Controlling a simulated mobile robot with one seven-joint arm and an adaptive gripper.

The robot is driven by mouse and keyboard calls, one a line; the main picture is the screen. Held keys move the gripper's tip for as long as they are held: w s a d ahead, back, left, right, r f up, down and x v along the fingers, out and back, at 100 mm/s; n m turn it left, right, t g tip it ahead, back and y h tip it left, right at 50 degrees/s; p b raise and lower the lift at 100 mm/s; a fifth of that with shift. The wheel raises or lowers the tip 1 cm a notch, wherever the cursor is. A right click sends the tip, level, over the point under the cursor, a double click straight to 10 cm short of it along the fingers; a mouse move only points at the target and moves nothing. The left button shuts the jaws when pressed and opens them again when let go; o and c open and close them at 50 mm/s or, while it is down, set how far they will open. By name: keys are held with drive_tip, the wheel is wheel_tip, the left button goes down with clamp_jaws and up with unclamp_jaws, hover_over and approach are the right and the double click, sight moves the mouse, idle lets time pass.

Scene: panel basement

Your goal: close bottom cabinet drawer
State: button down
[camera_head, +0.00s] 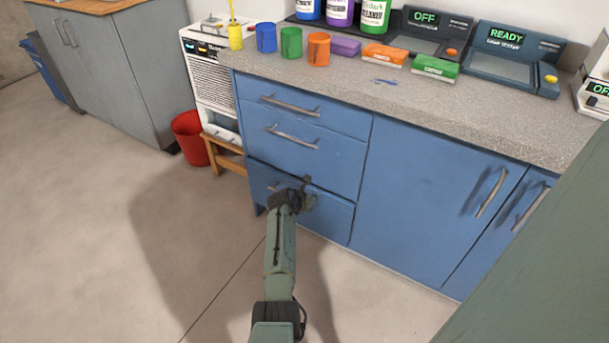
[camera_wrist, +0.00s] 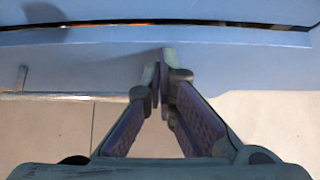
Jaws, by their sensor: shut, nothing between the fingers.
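The bottom drawer (camera_head: 335,212) is the lowest of three blue drawers at the left end of the cabinet. It sticks out slightly, with a dark gap along its top edge. In the wrist view its front (camera_wrist: 90,60) fills the upper middle, with the dark gap above it. Its metal handle (camera_wrist: 50,95) shows at the left there; my gripper partly hides it in the head view. My gripper (camera_head: 305,188) is in front of the drawer, right of its middle. Its fingers (camera_wrist: 160,70) are shut and empty, with tips at or very near the front; I cannot tell if they touch.
The two upper drawers (camera_head: 300,145) look shut. Blue cabinet doors (camera_head: 430,200) stand to the right. A wooden stool (camera_head: 225,155) and a red bin (camera_head: 190,137) are left of the drawers. The concrete floor (camera_head: 110,230) at the left front is clear.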

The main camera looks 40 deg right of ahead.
drive_tip(key=shift+w+d+r+b, duration=0.1)
drive_tip(key=shift+w+d+b, duration=0.15)
drive_tip(key=shift+d, duration=0.3)
drive_tip(key=shift+w+d+b, duration=0.15)
drive_tip(key=shift+w+d, duration=0.05)
drive_tip(key=shift+d, duration=0.35)
drive_tip(key=shift+r, duration=0.15)
